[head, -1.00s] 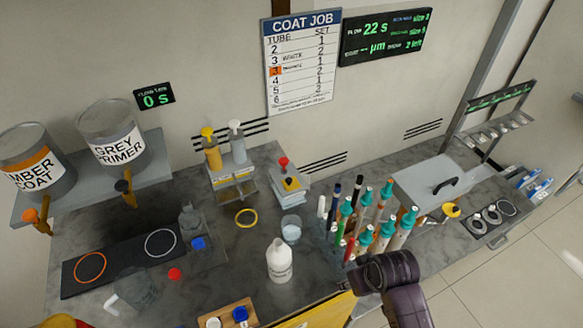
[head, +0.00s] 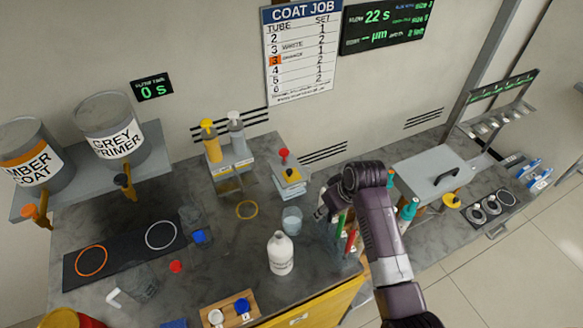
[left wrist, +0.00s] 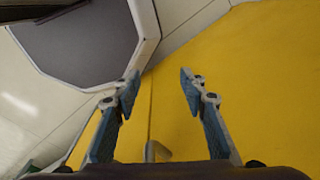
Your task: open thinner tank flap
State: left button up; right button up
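No label in view reads thinner tank. A light grey box (head: 425,183) with a black handle (head: 446,175) on its top stands at the right of the bench; its top looks closed. A smaller grey box (head: 290,188) with a red knob stands at the middle back. I cannot tell which is the tank. My right gripper (head: 322,214) points down and left beside the rack of tubes; its fingers are too small and dark to read. My left gripper (left wrist: 158,88) is open and empty in the left wrist view, facing a yellow panel (left wrist: 240,75).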

aim_at(290, 171)
jog(key=w+a+r+n+y, duration=0.1)
jog(key=w+a+r+n, duration=0.1)
jog(key=w+a+r, duration=0.3)
jog(key=w+a+r+n, duration=0.1)
jog(key=w+a+r, duration=0.1)
jog(key=w+r, duration=0.35)
jog(key=shift+w+x, duration=0.15)
jog(key=shift+x, duration=1.45)
jog(key=shift+w+x, duration=0.2)
jog(key=shift+x, duration=1.4)
jog(key=shift+w+x, duration=0.15)
jog(key=shift+x, duration=1.45)
jog(key=shift+r, duration=0.15)
grip_shut()
